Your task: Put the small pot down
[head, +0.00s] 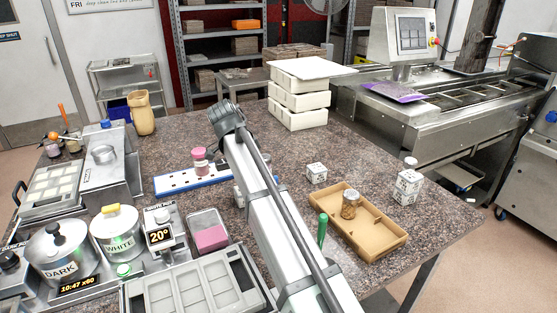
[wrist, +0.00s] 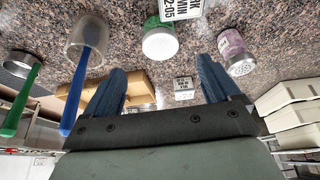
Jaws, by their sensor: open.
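Several small containers show, and I cannot tell for sure which is the small pot. A pink-lidded jar (head: 200,160) stands at the white-and-blue board with holes (head: 172,181). A small jar with brown contents (head: 350,204) stands in the cardboard tray (head: 388,240). In the wrist view a white-lidded jar with green (wrist: 160,42) and a purple jar with a perforated lid (wrist: 236,52) stand beyond my fingers. My gripper (wrist: 160,88) is open, its blue fingers wide apart, and nothing is between them. In the head view it is hidden behind my arm.
Labelled white cubes (head: 316,173) stand on the speckled table (head: 285,150), right of my arm. White moulds (head: 299,100) are stacked at the back. Dark and white pots (head: 60,254) and a grey mould (head: 195,289) fill the front left. A clear beaker (wrist: 88,36) holds a blue-handled tool.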

